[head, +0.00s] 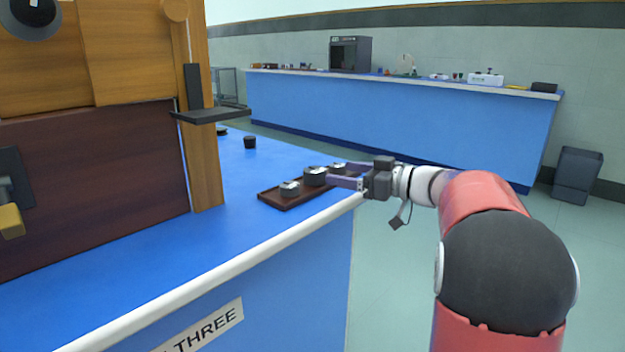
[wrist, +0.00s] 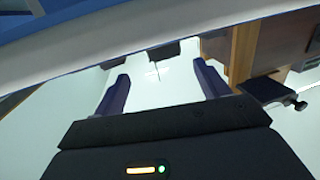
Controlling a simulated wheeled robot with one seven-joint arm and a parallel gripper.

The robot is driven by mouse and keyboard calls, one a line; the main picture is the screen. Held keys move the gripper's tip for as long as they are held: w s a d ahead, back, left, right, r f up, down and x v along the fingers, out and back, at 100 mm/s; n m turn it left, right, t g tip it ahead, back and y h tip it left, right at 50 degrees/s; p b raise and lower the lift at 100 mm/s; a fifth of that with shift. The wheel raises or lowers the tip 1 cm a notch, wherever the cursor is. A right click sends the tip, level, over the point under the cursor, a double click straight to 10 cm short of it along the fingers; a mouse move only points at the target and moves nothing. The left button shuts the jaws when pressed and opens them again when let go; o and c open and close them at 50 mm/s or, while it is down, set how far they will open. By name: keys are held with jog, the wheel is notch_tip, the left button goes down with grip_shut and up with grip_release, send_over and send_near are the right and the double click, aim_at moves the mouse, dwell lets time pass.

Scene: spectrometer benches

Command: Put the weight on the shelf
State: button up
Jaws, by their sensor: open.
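Three silvery-topped dark weights sit on a brown tray (head: 281,202) on the blue bench: a near one (head: 289,188), a middle one (head: 315,176) and a far one (head: 338,167). I cannot tell which is the task's weight. The small black shelf (head: 213,114) juts from the wooden post, above and left of the tray; its top looks empty. My gripper (head: 334,180) is at the tray's right side, its purple fingers pointing left close to the middle weight. In the wrist view my gripper (wrist: 163,77) is open, with no weight visible between the fingers.
The wooden frame (head: 204,160) with its dark panel stands left of the tray. A small black object (head: 250,142) sits behind the tray on the bench. A far blue bench (head: 400,115) holds several instruments. A dark bin (head: 576,174) stands on the floor at right.

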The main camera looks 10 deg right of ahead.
aim_at(324, 171)
jog(key=x, duration=0.5)
jog(key=shift+a, duration=0.5)
jog(key=c, duration=1.6)
